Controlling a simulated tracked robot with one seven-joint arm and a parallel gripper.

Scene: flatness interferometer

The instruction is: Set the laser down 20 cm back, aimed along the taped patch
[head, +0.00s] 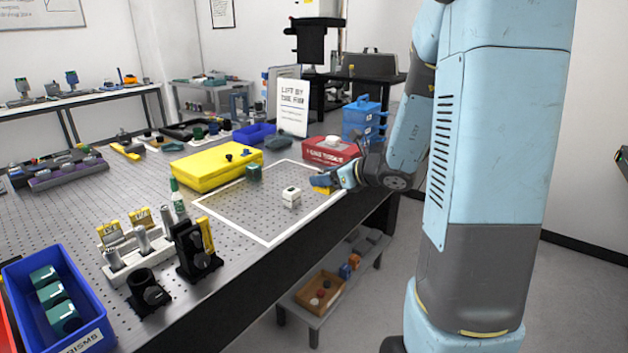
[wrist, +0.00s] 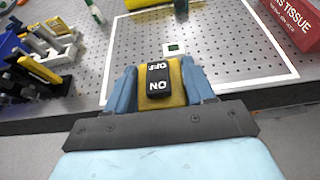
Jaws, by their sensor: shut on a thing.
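My gripper (head: 325,184) is shut on the yellow laser (wrist: 174,82), which has a black ON/OFF switch on top. The laser also shows in the head view (head: 323,190), at the right edge of the taped patch (head: 245,208). Its height above the table is hard to tell. In the wrist view my blue fingers (wrist: 160,88) press on both its sides. The patch is a white tape outline on the perforated tabletop. A small white cube with a green top (head: 291,198) stands inside it; in the wrist view the cube (wrist: 174,48) is straight ahead of the laser.
A red tissue box (head: 330,150) stands behind the patch. Optic mounts (head: 190,250), a green-capped bottle (head: 177,197) and a blue bin (head: 85,275) are at left.

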